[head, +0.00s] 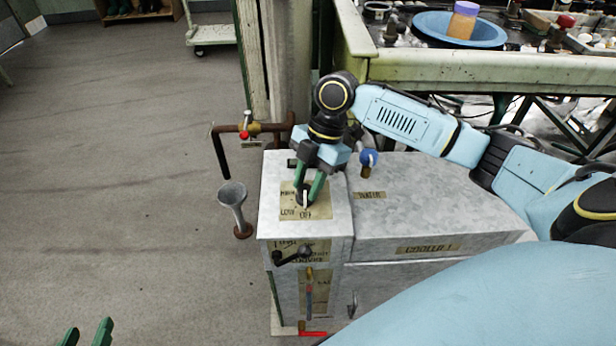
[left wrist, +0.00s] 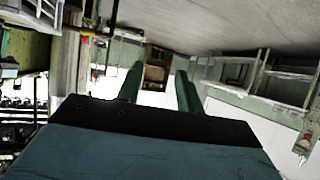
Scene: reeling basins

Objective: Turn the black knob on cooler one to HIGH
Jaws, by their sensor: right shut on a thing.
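The black knob (head: 301,196) sits on a tan label plate (head: 318,208) on the raised left part. "LOW" and "OFF" are readable; the marking above LOW is partly unclear. A white pointer mark on the knob seems to face OFF. My right gripper (head: 308,192) reaches down from above, its green fingers shut on the knob and partly hiding it. My left gripper (head: 88,333) is at the bottom left, away from the cooler, fingers apart and empty; they also show in the left wrist view (left wrist: 158,88).
A blue valve handle (head: 368,158) stands right behind my right gripper. A black crank (head: 292,255) and a red handle (head: 312,332) are on the front. A grey funnel (head: 232,196) and a pipe stand left. A basin bench (head: 460,68) is behind. The left floor is clear.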

